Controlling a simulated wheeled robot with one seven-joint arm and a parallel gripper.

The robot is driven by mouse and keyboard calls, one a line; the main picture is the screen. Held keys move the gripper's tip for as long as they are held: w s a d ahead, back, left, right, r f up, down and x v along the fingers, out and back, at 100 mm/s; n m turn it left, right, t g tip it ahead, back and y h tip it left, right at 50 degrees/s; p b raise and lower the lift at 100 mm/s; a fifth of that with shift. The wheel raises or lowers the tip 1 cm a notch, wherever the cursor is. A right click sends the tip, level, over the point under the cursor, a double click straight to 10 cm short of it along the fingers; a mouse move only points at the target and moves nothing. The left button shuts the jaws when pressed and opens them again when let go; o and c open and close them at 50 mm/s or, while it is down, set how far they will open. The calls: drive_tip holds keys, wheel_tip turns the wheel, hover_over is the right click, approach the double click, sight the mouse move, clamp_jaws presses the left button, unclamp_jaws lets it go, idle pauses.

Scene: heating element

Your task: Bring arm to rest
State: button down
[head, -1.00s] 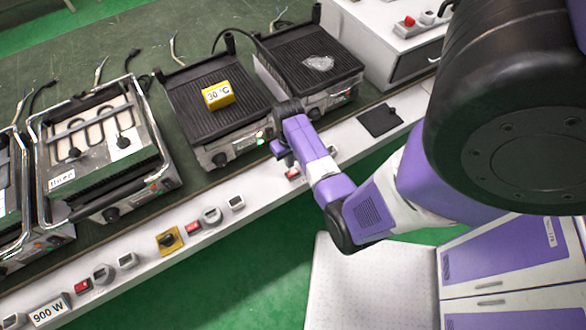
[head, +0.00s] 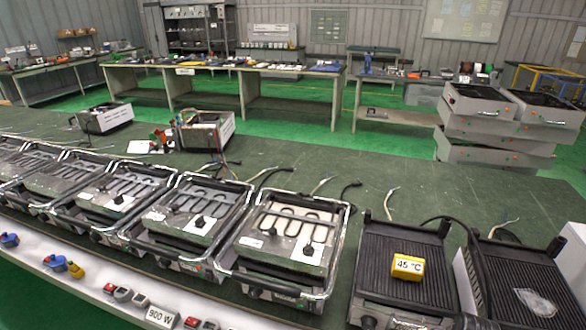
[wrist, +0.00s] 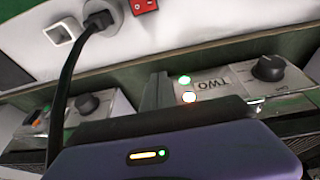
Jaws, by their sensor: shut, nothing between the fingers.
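My gripper (wrist: 158,82) shows in the wrist view as dark fingers, closed together and empty, beyond my purple wrist casing. It is in front of a grill's control panel (wrist: 215,88) labelled TWO, with a green light and a second glowing light. No contact is visible. My arm and gripper are out of the head view. There, a ribbed grill (head: 373,285) carries a yellow display (head: 407,267) reading 45 °C.
A black cable (wrist: 70,85) runs from a wall socket (wrist: 103,18) beside a red switch (wrist: 143,5) past my gripper's left side. Several grills with exposed heating elements (head: 290,228) line the bench. Another ribbed grill (head: 500,270) is at the right.

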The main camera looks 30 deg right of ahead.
drive_tip(key=w+a+r+n+t+h+b, duration=0.1)
drive_tip(key=w+r+n+t+h, duration=0.15)
drive_tip(key=r, duration=0.35)
drive_tip(key=w+a+r+n+t+h, duration=0.1)
drive_tip(key=w+r+t+h, duration=0.1)
drive_tip(key=r+t+h, duration=0.3)
drive_tip(key=a+r+n+t+y+b, duration=0.1)
drive_tip(key=a+r+n+t+y, duration=0.1)
drive_tip(key=a+r, duration=0.45)
drive_tip(key=a+r+n+t+y, duration=0.2)
drive_tip(key=a+r+t+y, duration=0.1)
drive_tip(key=a, duration=0.7)
drive_tip(key=s+a+r+n+y+b, duration=0.1)
drive_tip(key=s+a+r+y, duration=0.1)
drive_tip(key=s+a, duration=0.5)
drive_tip(key=s+a+r+n+y+b, duration=0.1)
drive_tip(key=s+a+r+y, duration=0.2)
drive_tip(key=s+a, duration=0.4)
drive_tip(key=a+r, duration=0.1)
drive_tip(key=a, duration=0.4)
drive_tip(key=shift+s+a+r+b, duration=0.15)
drive_tip(key=shift+s+a+b, duration=0.05)
drive_tip(key=shift+a+b, duration=0.1)
